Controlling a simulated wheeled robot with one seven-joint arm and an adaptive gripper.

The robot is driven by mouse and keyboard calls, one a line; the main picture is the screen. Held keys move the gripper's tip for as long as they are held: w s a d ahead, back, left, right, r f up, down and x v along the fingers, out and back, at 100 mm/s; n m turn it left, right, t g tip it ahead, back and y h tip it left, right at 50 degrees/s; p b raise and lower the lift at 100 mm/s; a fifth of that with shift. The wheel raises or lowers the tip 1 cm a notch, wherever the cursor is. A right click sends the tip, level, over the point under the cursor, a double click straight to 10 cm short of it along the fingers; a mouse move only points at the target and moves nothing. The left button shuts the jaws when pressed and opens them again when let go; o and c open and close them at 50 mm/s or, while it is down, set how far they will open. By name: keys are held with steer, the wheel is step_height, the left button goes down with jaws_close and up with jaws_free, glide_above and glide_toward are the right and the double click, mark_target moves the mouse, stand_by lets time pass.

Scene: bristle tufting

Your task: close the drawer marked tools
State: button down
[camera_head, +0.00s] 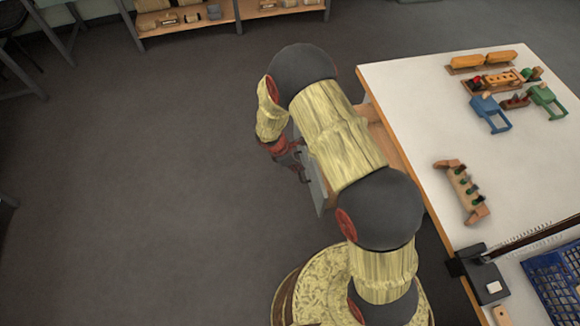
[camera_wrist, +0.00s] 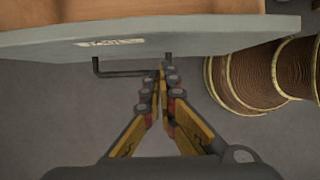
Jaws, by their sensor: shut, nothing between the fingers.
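The drawer stands open from the side of the white-topped bench, its grey front (camera_head: 317,185) partly hidden by my arm. In the wrist view the drawer front (camera_wrist: 215,35) spans the top, with wood inside behind it. A pale label (camera_wrist: 108,43) is on it, too small to read. A dark bar handle (camera_wrist: 120,73) sticks out below the label. My gripper (camera_wrist: 162,68) is shut and empty, its fingertips at the handle's right end, close to the front; I cannot tell whether they touch. In the head view my gripper (camera_head: 303,178) is mostly hidden beside the drawer front.
A blue crate (camera_head: 555,285) is at lower right. Low shelves (camera_head: 240,12) stand at the back.

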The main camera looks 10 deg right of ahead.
steer(key=shift+d, duration=1)
steer(key=shift+d, duration=0.1)
steer(key=d+p, duration=0.2)
steer(key=d, duration=3)
steer(key=shift+d, duration=0.2)
